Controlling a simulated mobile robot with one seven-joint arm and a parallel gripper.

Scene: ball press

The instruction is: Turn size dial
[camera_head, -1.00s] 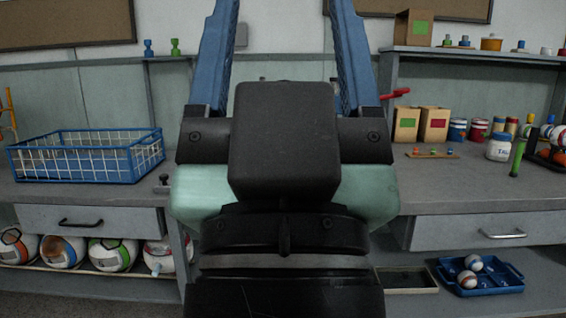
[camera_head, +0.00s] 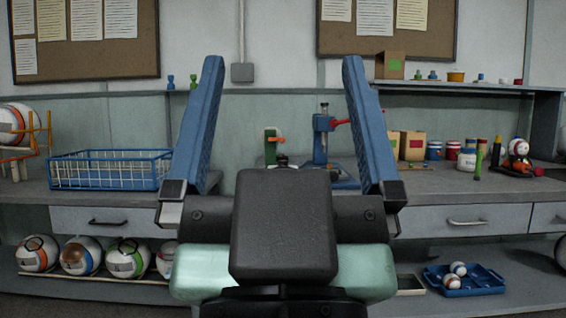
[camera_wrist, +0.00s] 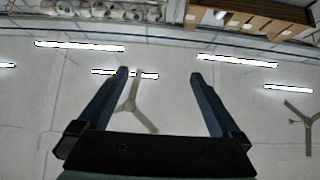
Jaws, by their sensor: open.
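My gripper (camera_head: 282,62) is open and empty, its two blue fingers pointing up in the head view. The wrist view shows the same spread fingers (camera_wrist: 158,73) against the ceiling. Between the fingers, at the back of the bench, stands a blue press (camera_head: 322,135) with a red handle on its right. Left of it is a green upright device (camera_head: 270,146) with an orange lever. A small dark knob-like piece (camera_head: 282,160) shows just above my gripper body, which hides what lies below. I cannot tell which part is the size dial. My gripper appears apart from these things.
A blue wire basket (camera_head: 110,170) stands on the bench at left. Balls (camera_head: 127,258) and a blue tray (camera_head: 466,281) sit on the lower shelf.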

